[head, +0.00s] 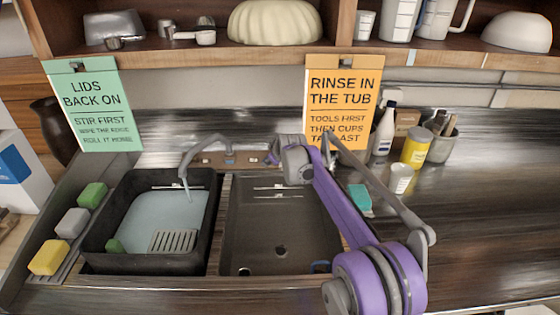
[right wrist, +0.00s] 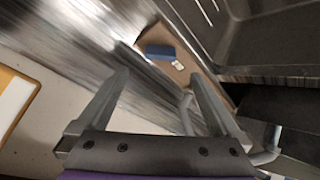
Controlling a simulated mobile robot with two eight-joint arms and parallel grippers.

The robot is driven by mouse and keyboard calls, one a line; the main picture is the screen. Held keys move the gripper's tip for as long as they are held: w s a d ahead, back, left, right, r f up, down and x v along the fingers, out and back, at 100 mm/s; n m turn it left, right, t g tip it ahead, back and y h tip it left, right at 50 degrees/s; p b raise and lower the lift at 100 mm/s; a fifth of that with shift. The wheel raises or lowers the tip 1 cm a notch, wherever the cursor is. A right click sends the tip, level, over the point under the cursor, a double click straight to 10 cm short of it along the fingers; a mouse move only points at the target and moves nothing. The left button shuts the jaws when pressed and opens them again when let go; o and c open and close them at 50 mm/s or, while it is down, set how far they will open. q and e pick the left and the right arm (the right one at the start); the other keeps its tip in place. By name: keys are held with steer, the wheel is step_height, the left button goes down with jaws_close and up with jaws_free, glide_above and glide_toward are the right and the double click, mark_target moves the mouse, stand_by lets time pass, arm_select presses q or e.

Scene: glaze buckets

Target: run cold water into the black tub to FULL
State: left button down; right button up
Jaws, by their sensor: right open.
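The black tub (head: 97,238) sits in the left basin in the head view. Pale bluish water (head: 160,212) stands in it below the rim; I cannot make out a FULL mark. A grey tap spout (head: 205,145) hangs over the tub, with a thin pale streak below its tip that looks like running water. Behind the basins is a wooden tap panel (head: 212,160) with a small blue patch, probably the blue plate (right wrist: 160,51) in the right wrist view. My right gripper (head: 272,157) is open and empty beside the panel's right end. My left gripper is not in view.
A green block (head: 115,245) and a slatted grey piece (head: 172,241) are in the tub. Sponges (head: 72,222) line the left ledge. A yellow can (head: 416,148) and a white cup (head: 399,178) stand on the right counter.

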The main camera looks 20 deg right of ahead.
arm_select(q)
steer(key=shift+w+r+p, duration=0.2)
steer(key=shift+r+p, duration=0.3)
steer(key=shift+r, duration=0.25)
arm_select(e)
steer(key=x, duration=0.9)
steer(key=shift+w+f, duration=0.15)
steer(key=shift+w, duration=0.05)
steer(key=c, duration=1.3)
steer(key=shift+m, duration=0.3)
steer(key=m+h, duration=0.1)
steer(key=m, duration=0.3)
steer(key=shift+a+p, duration=0.15)
steer(key=shift+p, duration=0.2)
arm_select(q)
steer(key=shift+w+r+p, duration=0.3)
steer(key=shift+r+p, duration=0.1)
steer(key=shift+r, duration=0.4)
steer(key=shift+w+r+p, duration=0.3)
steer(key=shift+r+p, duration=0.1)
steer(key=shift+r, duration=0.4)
arm_select(e)
steer(key=shift+m+h, duration=0.9)
steer(key=shift+m, duration=1.4)
